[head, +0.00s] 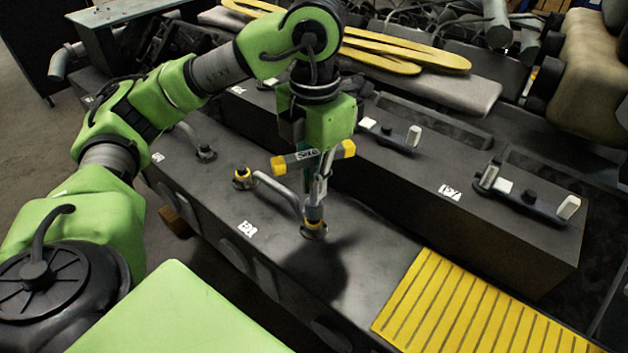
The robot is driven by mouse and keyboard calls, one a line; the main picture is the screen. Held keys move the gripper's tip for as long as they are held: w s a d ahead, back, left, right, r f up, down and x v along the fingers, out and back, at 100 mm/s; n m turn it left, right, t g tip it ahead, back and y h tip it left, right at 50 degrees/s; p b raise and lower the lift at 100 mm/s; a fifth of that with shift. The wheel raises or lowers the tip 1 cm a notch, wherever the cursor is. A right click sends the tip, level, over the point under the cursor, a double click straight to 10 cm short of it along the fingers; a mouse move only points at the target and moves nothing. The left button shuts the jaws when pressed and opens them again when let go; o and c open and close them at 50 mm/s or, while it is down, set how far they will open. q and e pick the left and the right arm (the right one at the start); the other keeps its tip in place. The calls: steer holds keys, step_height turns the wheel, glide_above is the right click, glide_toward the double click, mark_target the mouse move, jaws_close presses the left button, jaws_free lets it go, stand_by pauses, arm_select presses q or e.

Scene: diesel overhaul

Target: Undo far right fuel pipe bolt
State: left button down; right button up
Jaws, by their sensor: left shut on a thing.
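My left gripper (318,172) reaches down from above and is shut on a T-shaped wrench (290,163) with yellow handle ends. The wrench is roughly upright. Its lower end meets the bolt (314,231) at the near right end of the silver fuel pipe (275,187). The bolt is mostly hidden under the yellow-banded socket, so I cannot tell how far it is seated or turned. A yellow-topped bolt (242,175) stands at the pipe's other end. My right gripper is not in view.
Another fuel pipe (190,133) lies further left on the dark engine block. A yellow slatted mat (460,310) covers the block's right end. A higher block with white-tipped levers (525,198) stands behind. Yellow slings (400,55) lie at the back.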

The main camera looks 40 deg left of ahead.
arm_select(q)
steer(key=m, duration=0.8)
steer(key=shift+m+b, duration=0.3)
steer(key=shift+b, duration=0.05)
steer(key=m, duration=0.8)
steer(key=shift+b, duration=0.3)
steer(key=m, duration=0.3)
steer(key=shift+m, duration=0.4)
steer(key=m, duration=0.4)
steer(key=shift+s, duration=0.1)
steer(key=m, duration=0.4)
steer(key=shift+b, duration=0.3)
steer(key=shift+m, duration=1.8)
